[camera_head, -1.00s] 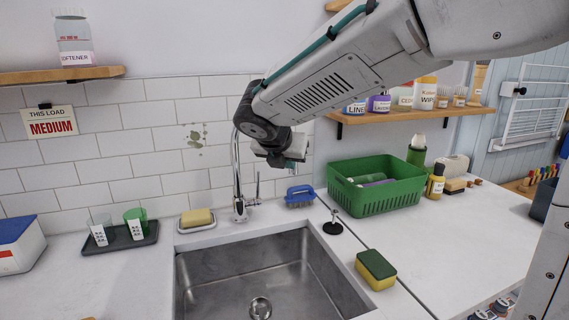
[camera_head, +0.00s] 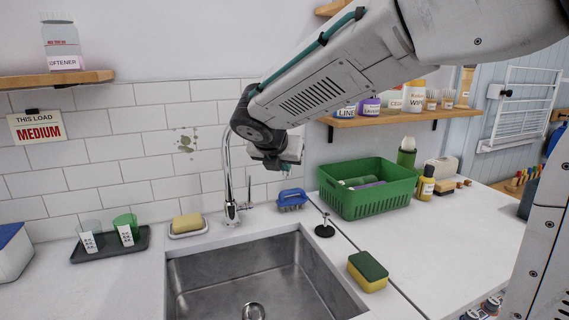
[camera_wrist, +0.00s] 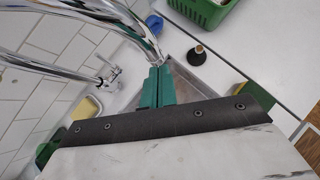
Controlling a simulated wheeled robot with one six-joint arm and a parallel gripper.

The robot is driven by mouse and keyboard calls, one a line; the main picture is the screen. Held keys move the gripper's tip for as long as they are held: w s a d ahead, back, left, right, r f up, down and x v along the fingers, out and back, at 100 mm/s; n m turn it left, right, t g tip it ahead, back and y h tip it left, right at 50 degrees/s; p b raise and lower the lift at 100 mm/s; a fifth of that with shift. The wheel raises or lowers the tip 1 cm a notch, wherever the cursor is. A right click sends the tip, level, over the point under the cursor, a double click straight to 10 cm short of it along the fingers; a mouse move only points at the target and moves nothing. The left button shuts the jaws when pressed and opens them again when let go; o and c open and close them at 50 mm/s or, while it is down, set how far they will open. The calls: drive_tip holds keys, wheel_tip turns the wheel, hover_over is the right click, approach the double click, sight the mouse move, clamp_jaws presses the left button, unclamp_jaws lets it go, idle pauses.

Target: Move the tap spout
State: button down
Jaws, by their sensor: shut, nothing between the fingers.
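The chrome tap spout (camera_head: 227,150) rises in a tall arch from the tap base (camera_head: 232,211) behind the sink; my arm hides its top in the head view. In the wrist view the curved spout (camera_wrist: 120,30) crosses the upper left, its end close to my fingertips. I cannot tell whether they touch. My gripper (camera_head: 283,172) hangs to the right of the spout, above the back of the sink. Its green fingers (camera_wrist: 157,70) are shut together with nothing between them. The tap base and lever (camera_wrist: 108,73) show left of the fingers in the wrist view.
The steel sink (camera_head: 200,275) lies below. Around it are a soap dish with a yellow bar (camera_head: 187,224), a blue brush (camera_head: 292,199), a black stopper (camera_head: 325,229), a sponge (camera_head: 368,272) and a green basket (camera_head: 370,202). A tray with cups (camera_head: 108,247) stands left. The right counter's front is largely clear.

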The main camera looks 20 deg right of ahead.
drive_tip(key=s+f+v, duration=0.2)
drive_tip(key=v, duration=1)
drive_tip(key=s+d+f+m+g+y, duration=0.2)
drive_tip(key=s+f+m, duration=0.2)
drive_tip(key=s+m, duration=0.4)
drive_tip(key=s+d+f+m+g+y, duration=0.1)
drive_tip(key=s+f+m, duration=0.3)
drive_tip(key=s+m, duration=0.5)
drive_tip(key=s+d+f+m+g+y, duration=0.2)
drive_tip(key=s+d+f+m, duration=0.2)
drive_tip(key=s+m, duration=0.5)
drive_tip(key=shift+f+m+g+y, duration=0.3)
drive_tip(key=shift+f+m, duration=0.15)
drive_tip(key=shift+m, duration=0.65)
